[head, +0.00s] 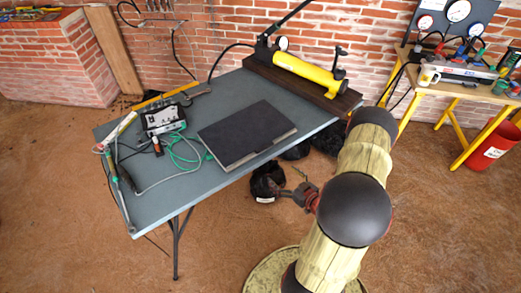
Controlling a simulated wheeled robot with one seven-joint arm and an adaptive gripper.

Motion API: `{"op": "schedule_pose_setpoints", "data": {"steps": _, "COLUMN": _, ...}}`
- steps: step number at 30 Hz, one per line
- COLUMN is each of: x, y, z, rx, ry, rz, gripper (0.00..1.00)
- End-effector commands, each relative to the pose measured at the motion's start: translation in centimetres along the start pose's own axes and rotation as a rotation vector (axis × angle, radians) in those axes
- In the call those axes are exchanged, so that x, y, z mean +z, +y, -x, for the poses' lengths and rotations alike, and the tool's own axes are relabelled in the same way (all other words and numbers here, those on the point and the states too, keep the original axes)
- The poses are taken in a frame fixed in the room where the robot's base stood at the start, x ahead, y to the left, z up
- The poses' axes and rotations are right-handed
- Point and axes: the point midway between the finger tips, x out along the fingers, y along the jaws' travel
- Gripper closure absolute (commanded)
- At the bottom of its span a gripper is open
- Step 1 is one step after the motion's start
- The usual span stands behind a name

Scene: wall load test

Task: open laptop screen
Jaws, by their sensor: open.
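The laptop (245,132) lies shut on the grey folding table (235,92), a flat dark slab with a lighter strip along its front right edge. My gripper (284,191) is off the table's front edge, below and to the right of the laptop in the picture. It is open, small in view and apart from the laptop. My arm's large pale links with dark joints stand at the right and hide part of the floor and the table's right end.
A yellow cylinder pump (303,73) on a dark wooden board is at the table's back right. A meter box (163,119) with green cables and tools is on the left. A black object (267,182) is below the table edge by my gripper. Floor in front is mostly clear.

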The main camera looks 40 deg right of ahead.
Motion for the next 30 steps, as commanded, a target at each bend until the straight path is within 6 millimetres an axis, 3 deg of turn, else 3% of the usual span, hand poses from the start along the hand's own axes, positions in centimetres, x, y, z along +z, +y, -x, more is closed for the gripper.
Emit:
{"op": "schedule_pose_setpoints", "data": {"steps": 3, "x": -4.5, "y": -0.4, "z": 0.1, "rx": -0.03, "ry": 0.164, "rz": 0.026, "gripper": 0.14}}
{"op": "schedule_pose_setpoints", "data": {"steps": 7, "x": -7.1, "y": -0.6, "z": 0.7, "rx": -0.038, "ry": 0.263, "rz": 0.03, "gripper": 0.14}}
{"op": "schedule_pose_setpoints", "data": {"steps": 13, "x": -8.1, "y": -0.7, "z": -0.1, "rx": -0.038, "ry": 0.292, "rz": 0.036, "gripper": 0.14}}
{"op": "schedule_pose_setpoints", "data": {"steps": 24, "x": -9.5, "y": -0.8, "z": -5.1, "rx": -0.037, "ry": 0.29, "rz": 0.036, "gripper": 0.14}}
{"op": "schedule_pose_setpoints", "data": {"steps": 30, "x": -10.0, "y": -0.8, "z": -6.5, "rx": -0.035, "ry": 0.289, "rz": 0.034, "gripper": 0.14}}
